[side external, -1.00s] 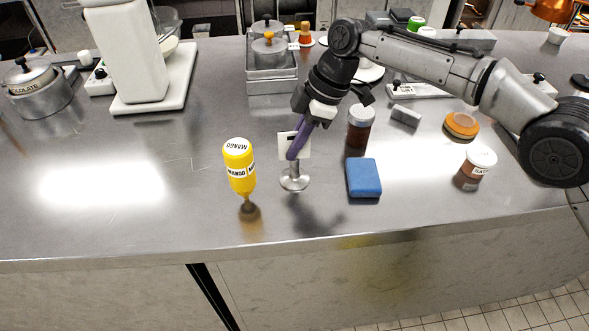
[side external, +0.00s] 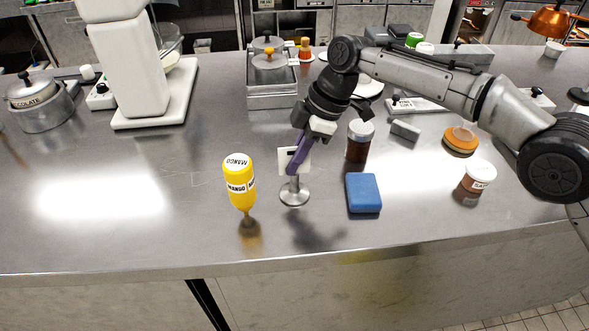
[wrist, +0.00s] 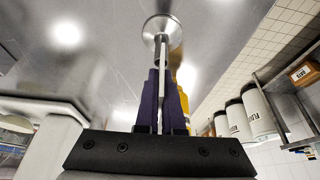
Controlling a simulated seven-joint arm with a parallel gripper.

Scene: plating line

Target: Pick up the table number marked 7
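The table number is a white card (side external: 282,158) on a short metal stem with a round silver base (side external: 294,192) on the steel counter. A small dark mark shows on the card; I cannot read the digit. My gripper (side external: 296,165) reaches down to the card from the upper right, its purple fingers overlapping it. In the wrist view the card (wrist: 161,92) is edge-on between the two fingers (wrist: 161,75), with no clear gap on either side. The round base (wrist: 161,27) shows beyond the fingertips. The gripper looks shut on the card.
A yellow mango bottle (side external: 239,180) stands close left of the table number. A blue block (side external: 363,193) lies to the right, and a dark jar (side external: 359,142) stands behind. An orange-topped round item (side external: 460,140) and a white-lidded jar (side external: 477,178) are further right. The front left counter is clear.

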